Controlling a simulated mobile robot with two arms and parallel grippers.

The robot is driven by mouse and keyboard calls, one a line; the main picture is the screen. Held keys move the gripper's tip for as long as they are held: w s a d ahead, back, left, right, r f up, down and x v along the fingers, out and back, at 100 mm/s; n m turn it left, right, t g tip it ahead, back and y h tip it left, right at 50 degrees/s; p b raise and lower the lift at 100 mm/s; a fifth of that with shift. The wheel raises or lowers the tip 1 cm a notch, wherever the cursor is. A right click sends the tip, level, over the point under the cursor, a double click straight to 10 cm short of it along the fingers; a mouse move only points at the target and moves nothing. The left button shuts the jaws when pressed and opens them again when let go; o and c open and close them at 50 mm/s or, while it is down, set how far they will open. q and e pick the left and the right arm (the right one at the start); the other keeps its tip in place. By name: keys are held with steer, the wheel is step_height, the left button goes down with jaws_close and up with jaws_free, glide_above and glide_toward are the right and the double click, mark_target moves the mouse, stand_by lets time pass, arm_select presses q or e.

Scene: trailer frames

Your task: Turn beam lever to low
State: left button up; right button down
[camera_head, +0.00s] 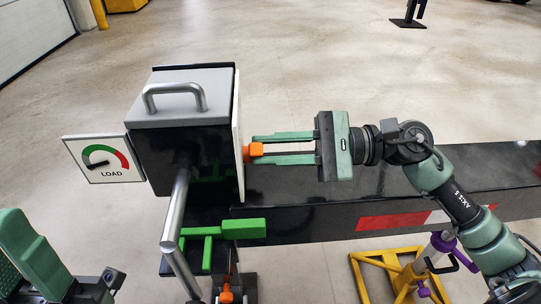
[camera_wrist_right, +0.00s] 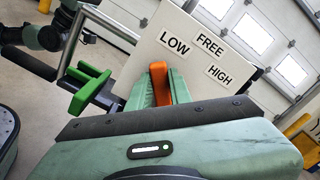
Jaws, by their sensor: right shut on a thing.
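The orange beam lever (camera_head: 251,150) sticks out of the white plate on the right side of a dark box (camera_head: 190,160). My right gripper (camera_head: 256,149) comes from the right and is shut on the lever. The lever also shows between the fingers in the right wrist view (camera_wrist_right: 159,78). There, the white plate (camera_wrist_right: 152,50) carries the labels LOW (camera_wrist_right: 176,46), FREE (camera_wrist_right: 211,44) and HIGH (camera_wrist_right: 218,75). The lever's upper end lies below and left of LOW. Green parts of my left arm show at the lower left of the head view; its fingertips do not show.
A LOAD gauge (camera_head: 104,159) sits left of the box, its needle pointing left. A grey handle (camera_head: 175,97) tops the box. Green handles (camera_head: 243,228) and a metal bar (camera_head: 176,208) are in front. A dark beam (camera_head: 300,222) runs right; a yellow stand (camera_head: 398,277) is below.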

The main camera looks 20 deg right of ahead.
steer(key=shift+s+f+n+b, duration=0.15)
steer(key=shift+n+b, duration=0.25)
steer(key=shift+b, duration=0.2)
steer(key=c, duration=1.3)
jaws_free()
steer(key=v, duration=0.7)
steer(key=shift+s+d, duration=0.1)
steer(key=shift+d, duration=0.3)
